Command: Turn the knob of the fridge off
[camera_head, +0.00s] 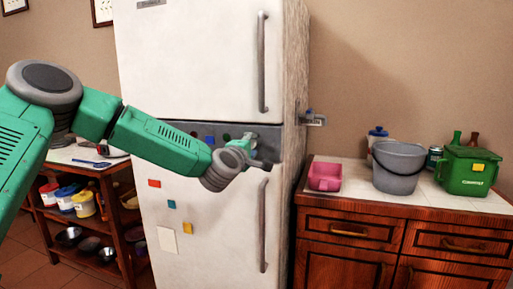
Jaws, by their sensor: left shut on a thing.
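The white fridge (190,55) stands in the middle, with an upper and a lower door. A dark grey control panel (272,133) runs between the doors. My left arm reaches across from the left, and my left gripper (260,155) is at the right part of the panel. It is shut on a knob there, which the fingers and wrist mostly hide. The knob's setting cannot be told. My right gripper is not in view.
Long vertical handles stick out on the upper door (262,62) and lower door (262,226). A wooden counter at right holds a pink container (325,176), a grey bucket (398,168) and a green bin (467,170). A shelf with jars and bowls stands at left.

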